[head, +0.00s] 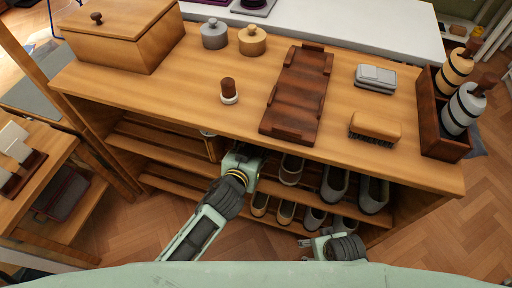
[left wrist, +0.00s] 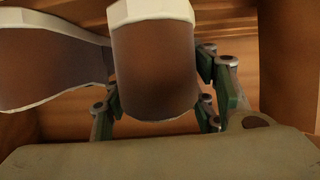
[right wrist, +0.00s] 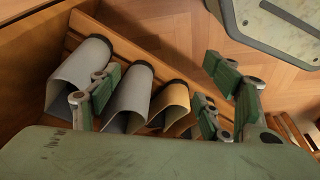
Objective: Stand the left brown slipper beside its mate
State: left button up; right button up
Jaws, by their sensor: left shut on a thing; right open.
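My left gripper (head: 243,160) reaches into the upper shelf level of the wooden rack, its tips hidden under the top board in the head view. In the left wrist view its green fingers (left wrist: 160,103) are shut on a brown slipper (left wrist: 153,70) with a pale rim. A second brown slipper (left wrist: 50,65) with a pale rim lies close beside it on the left. Their soles and how they rest are hidden. My right gripper (head: 318,243) is open and empty in front of the lower shelf; its fingers (right wrist: 160,100) show apart in the right wrist view.
Several more (head: 314,217) stand below. The rack top (head: 200,105) holds a wooden tray (head: 300,90), a brush (head: 375,127) and jars. Open floor (head: 430,230) lies at right.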

pick_arm(q)
jog(key=shift+w+f, duration=0.2)
jog(key=shift+f, duration=0.35)
pick_arm(e)
jog(key=shift+w+r, duration=0.2)
jog(key=shift+r, duration=0.7)
pick_arm(q)
jog(key=shift+f, duration=0.15)
jog(key=o, duration=1.6)
jog(key=shift+c, duration=0.2)
pick_arm(e)
jog(key=shift+w+r, duration=0.15)
jog(key=shift+r, duration=0.15)
pick_arm(q)
jog(key=shift+s+r, duration=0.2)
jog(key=p+v, duration=0.2)
jog(key=v, duration=0.9)
jog(key=shift+s, duration=0.35)
pick_arm(e)
jog(key=s+f, duration=0.3)
jog(key=f, duration=0.4)
jog(key=shift+d+f, duration=0.15)
jog(key=shift+f, duration=0.05)
pick_arm(q)
jog(key=shift+a, duration=0.1)
